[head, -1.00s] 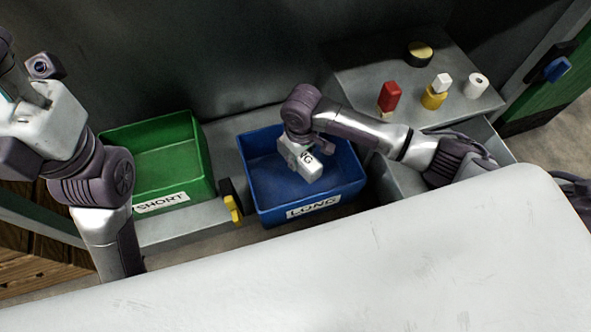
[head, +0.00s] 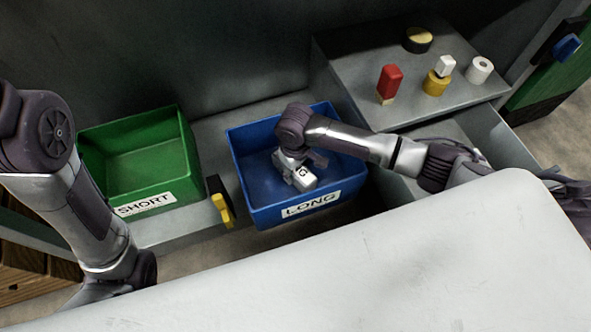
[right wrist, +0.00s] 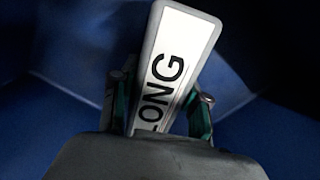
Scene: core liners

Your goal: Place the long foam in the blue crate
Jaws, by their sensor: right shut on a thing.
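The long foam (right wrist: 178,58) is a pale grey block with a white label reading "LONG". In the right wrist view my right gripper (right wrist: 160,105) is shut on it, with a finger on each side. In the head view the right gripper (head: 297,172) and the foam (head: 304,180) are inside the blue crate (head: 262,212), above or near its floor; I cannot tell whether the foam touches it. The crate carries a "LONG" label on its front. My left arm stands at the left of the head view, and its gripper is out of the picture.
A green crate (head: 193,155) labelled "SHORT" stands left of the blue one. A yellow and black object (head: 222,203) lies between them. A grey raised surface (head: 360,75) at the back right holds a red block (head: 390,82), a white roll (head: 480,69) and yellow items. A pale surface (head: 350,270) fills the front.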

